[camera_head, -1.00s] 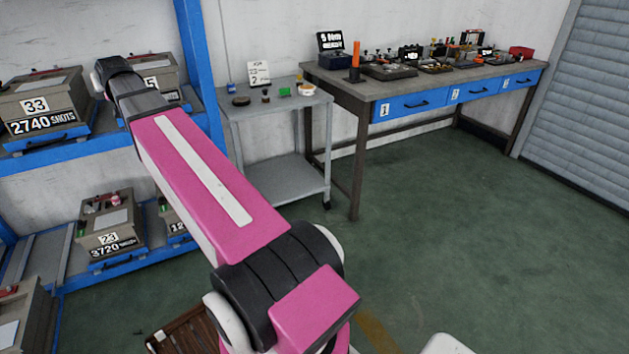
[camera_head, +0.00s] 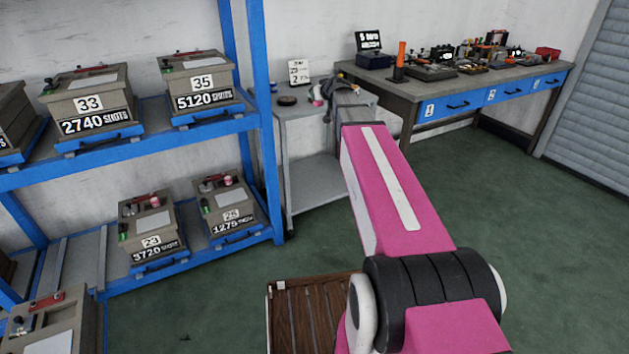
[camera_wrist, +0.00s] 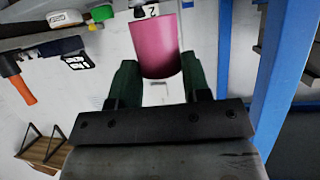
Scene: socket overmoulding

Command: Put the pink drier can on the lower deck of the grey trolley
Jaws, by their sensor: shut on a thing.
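The pink drier can (camera_wrist: 155,45) is held between the dark green fingers of my gripper (camera_wrist: 158,72) in the wrist view. In the head view, a small pink spot that looks like the can (camera_head: 317,92) shows beside my gripper (camera_head: 328,92), over the top deck of the grey trolley (camera_head: 290,115). The trolley's lower deck (camera_head: 312,185) looks empty where it shows. My arm hides the trolley's right side. The can's height above the top deck is hard to tell.
A blue shelf rack (camera_head: 262,120) with several numbered mould boxes stands left of the trolley. A workbench (camera_head: 440,88) with blue drawers stands to its right. A sign card (camera_head: 299,71) and a dark round item (camera_head: 287,100) are on the trolley top. Green floor lies in front.

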